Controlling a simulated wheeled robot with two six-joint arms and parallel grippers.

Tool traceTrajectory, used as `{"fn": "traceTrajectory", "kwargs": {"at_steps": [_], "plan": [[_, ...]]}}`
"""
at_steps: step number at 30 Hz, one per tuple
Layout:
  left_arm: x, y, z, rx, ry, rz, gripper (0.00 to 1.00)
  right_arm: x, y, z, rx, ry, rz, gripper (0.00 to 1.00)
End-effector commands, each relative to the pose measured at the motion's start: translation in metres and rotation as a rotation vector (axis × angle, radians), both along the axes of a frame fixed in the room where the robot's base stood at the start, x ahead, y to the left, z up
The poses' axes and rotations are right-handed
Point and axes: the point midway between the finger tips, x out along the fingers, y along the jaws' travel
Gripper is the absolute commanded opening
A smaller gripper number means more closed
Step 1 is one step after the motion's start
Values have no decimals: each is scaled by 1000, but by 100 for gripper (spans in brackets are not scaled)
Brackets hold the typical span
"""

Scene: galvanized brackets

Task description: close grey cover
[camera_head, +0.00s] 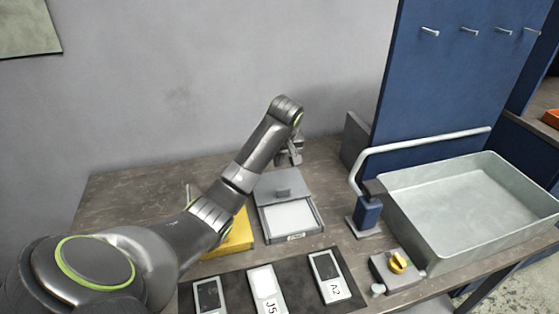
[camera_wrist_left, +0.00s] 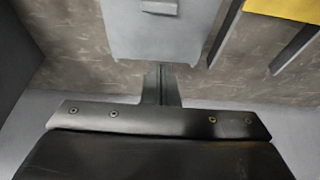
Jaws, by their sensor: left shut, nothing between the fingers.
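The grey cover (camera_head: 275,181) with a small block handle (camera_head: 284,191) sits on the rear part of a grey box (camera_head: 294,238). The front part of the box is uncovered and shows a pale inside (camera_head: 291,217). In the left wrist view the cover (camera_wrist_left: 150,37) and its handle (camera_wrist_left: 160,7) show at the top. My left gripper (camera_head: 294,157) is low behind the cover's rear edge. Its fingers (camera_wrist_left: 160,85) are together and empty, close to that edge; I cannot tell whether they touch it. My right gripper is in neither view.
A yellow object (camera_head: 240,236) lies left of the box, partly behind my left arm. A dark mat (camera_head: 243,290) with several labelled plates lies in front. A blue clamp-like piece (camera_head: 367,212) and a large metal tray (camera_head: 470,245) stand to the right. The wall is close behind.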

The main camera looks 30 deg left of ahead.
Motion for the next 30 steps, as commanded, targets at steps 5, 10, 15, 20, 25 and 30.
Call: {"fn": "traceTrajectory", "kwargs": {"at_steps": [5, 10, 15, 20, 25, 30], "plan": [[7, 10, -35, -1, 7, 2, 0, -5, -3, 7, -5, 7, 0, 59], [14, 18, -68, -1, 5, 1, 0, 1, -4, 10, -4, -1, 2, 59], [6, 7, -73, -1, 1, -3, 0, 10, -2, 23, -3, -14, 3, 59], [-5, -6, -74, 0, 1, -2, 0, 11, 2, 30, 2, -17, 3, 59], [-10, -10, -76, 0, 2, -1, 0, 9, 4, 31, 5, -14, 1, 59], [-10, -10, -76, 1, 1, -1, 0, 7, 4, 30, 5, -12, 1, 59]]}}
